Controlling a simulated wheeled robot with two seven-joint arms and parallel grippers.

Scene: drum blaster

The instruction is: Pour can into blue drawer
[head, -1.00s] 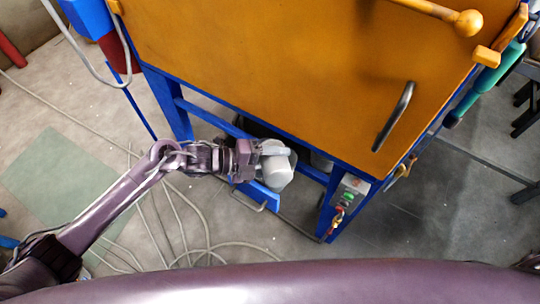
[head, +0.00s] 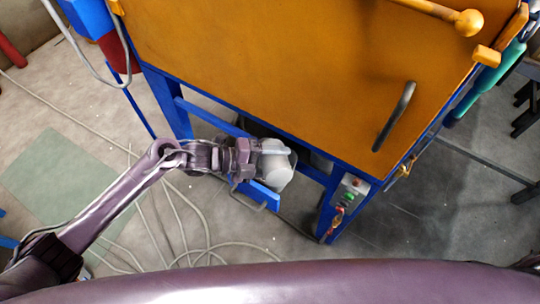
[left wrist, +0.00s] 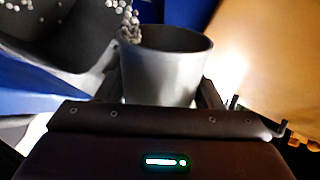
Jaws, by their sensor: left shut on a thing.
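My left gripper (head: 258,160) is shut on a light grey can (head: 277,170). The can also shows in the left wrist view (left wrist: 165,75), between the fingers, with its open mouth at the top. A stream of small grey pellets (left wrist: 130,25) shows at the left of the can's rim. Beyond it lies a dark grey tray-like interior with more pellets, bordered by blue, which looks like the inside of the blue drawer (left wrist: 28,88). In the head view the blue drawer front (head: 259,195) shows just below the can; the can and gripper hide much of its opening. My right gripper is not in view.
The large orange cabinet (head: 250,55) on a blue frame stands right above the can, with a dark handle (head: 395,116). A control box (head: 349,190) with buttons sits on the frame at right. Cables (head: 185,225) lie on the open floor at left.

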